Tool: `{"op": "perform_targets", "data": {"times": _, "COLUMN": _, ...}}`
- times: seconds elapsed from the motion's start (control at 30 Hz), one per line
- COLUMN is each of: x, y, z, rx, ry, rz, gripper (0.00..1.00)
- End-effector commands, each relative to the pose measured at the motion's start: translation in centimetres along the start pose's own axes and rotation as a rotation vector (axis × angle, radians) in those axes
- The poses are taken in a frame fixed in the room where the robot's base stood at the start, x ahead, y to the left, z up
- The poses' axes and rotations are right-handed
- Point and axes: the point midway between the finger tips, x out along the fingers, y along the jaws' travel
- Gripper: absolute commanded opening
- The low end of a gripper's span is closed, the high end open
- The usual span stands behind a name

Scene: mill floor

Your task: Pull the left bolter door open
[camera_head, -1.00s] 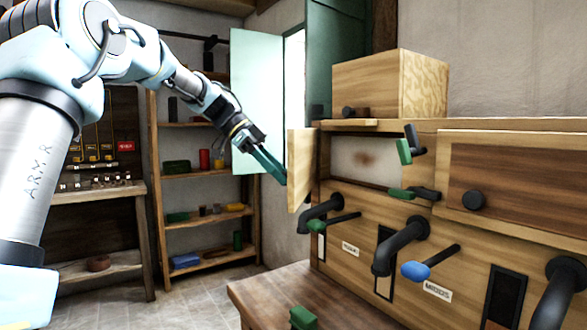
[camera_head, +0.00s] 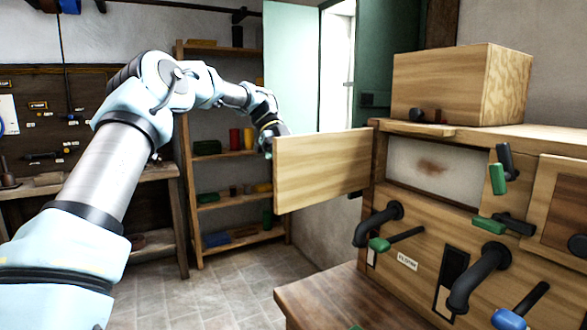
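The left bolter door (camera_head: 322,172) is a pale wooden panel. It stands swung well out from the wooden bolter cabinet (camera_head: 420,226), hinged at the opening's left edge, with its broad face toward me. The opening (camera_head: 428,168) behind it shows a pale inner wall with a brown stain. My gripper (camera_head: 272,136) is at the door's far left edge, partly behind the panel. Its fingertips are hidden, so I cannot tell whether they touch or grip the door.
The right door (camera_head: 566,212) is shut. Green-handled levers (camera_head: 497,178) and black pipes (camera_head: 478,275) project from the cabinet front. A wooden box (camera_head: 455,85) sits on top. A shelf (camera_head: 232,155) and workbench (camera_head: 95,180) stand behind my arm. The floor (camera_head: 210,292) at lower left is clear.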

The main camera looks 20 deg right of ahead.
Motion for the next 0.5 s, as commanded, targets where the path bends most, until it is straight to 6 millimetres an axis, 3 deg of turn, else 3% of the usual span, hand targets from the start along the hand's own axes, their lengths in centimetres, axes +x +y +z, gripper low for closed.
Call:
{"op": "perform_targets", "data": {"times": 0.43, "x": -0.03, "y": -0.01, "z": 0.04, "rx": 0.005, "ry": -0.002, "rz": 0.006, "gripper": 0.0}}
{"op": "perform_targets", "data": {"times": 0.47, "x": -0.03, "y": -0.02, "z": 0.03, "rx": 0.005, "ry": -0.002, "rz": 0.006, "gripper": 0.44}}
{"op": "perform_targets", "data": {"times": 0.5, "x": -0.02, "y": -0.02, "z": 0.03, "rx": 0.005, "ry": -0.002, "rz": 0.006, "gripper": 0.48}}
